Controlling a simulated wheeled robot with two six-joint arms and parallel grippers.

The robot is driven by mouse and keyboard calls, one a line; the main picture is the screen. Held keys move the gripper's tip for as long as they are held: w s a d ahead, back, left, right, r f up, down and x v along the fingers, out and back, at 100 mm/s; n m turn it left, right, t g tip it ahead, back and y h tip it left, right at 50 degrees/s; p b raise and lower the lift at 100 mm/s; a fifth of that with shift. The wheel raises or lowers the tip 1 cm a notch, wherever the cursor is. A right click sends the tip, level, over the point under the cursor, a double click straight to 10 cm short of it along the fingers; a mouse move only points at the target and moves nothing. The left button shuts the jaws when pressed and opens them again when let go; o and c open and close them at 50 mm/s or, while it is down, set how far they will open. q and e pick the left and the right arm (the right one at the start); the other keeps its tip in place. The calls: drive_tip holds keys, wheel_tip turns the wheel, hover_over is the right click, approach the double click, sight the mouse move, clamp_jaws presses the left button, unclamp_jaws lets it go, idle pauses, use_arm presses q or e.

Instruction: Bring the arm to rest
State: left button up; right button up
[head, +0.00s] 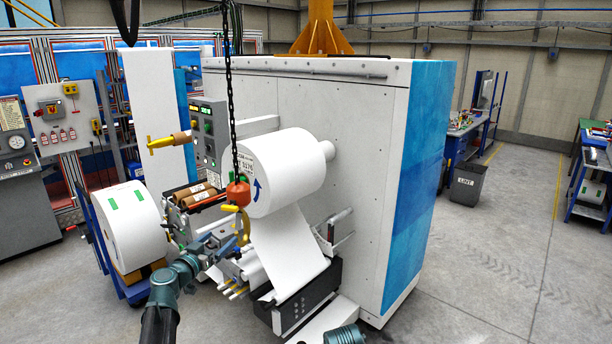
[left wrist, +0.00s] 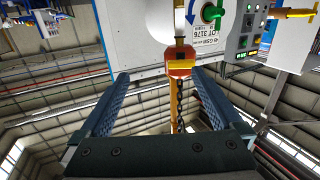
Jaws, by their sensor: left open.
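My left gripper (head: 226,240) is open, beside the lower part of a yellow hook (head: 243,228). The hook hangs under an orange-red block (head: 238,192) on a dark chain (head: 228,90). In the left wrist view the block (left wrist: 180,62) shows just beyond and between the spread fingers of the left gripper (left wrist: 165,84). I cannot tell whether a finger touches the hook. An orange post (head: 320,28) rises behind the white machine; the jib's boom is not clearly in view. My right gripper is not in view.
A large white roll (head: 285,172) sits on the machine (head: 365,150) right behind the chain, its web running down. Another roll (head: 127,226) rests on a blue cart at left. A yellow-handled lever (head: 168,142) sticks out near the control panel (head: 208,130). Open floor (head: 480,270) lies to the right.

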use_arm(q)
drive_tip(key=s+d+f+m+g+h, duration=0.1)
drive_tip(key=s+d+f+g, duration=0.4)
drive_tip(key=d, duration=0.3)
drive_tip(key=s+d+f+m+g+h, duration=0.1)
drive_tip(key=s+d+f+g, duration=0.3)
drive_tip(key=s+d+f, duration=0.3)
drive_tip(key=s+f+n+g+y, duration=0.2)
drive_tip(key=s+f+g+y, duration=0.15)
drive_tip(key=s, duration=0.45)
drive_tip(key=s+f+n+g+y, duration=0.25)
drive_tip(key=s+f, duration=0.25)
drive_tip(key=s, duration=0.3)
drive_tip(key=s+d+f+m+g+y+b, duration=0.1)
drive_tip(key=s+d+f+m+b, duration=0.1)
drive_tip(key=d+f+b, duration=0.3)
drive_tip(key=s+d+f+m+g+b, duration=0.1)
drive_tip(key=s+d+f+b, duration=0.2)
drive_tip(key=f+b, duration=1.1)
drive_tip(key=d, duration=0.2)
drive_tip(key=shift+s+d+f+m+y, duration=0.2)
drive_tip(key=shift+s+d+m+y, duration=0.1)
drive_tip(key=shift+d+m+y, duration=0.1)
drive_tip(key=shift+c, duration=0.3)
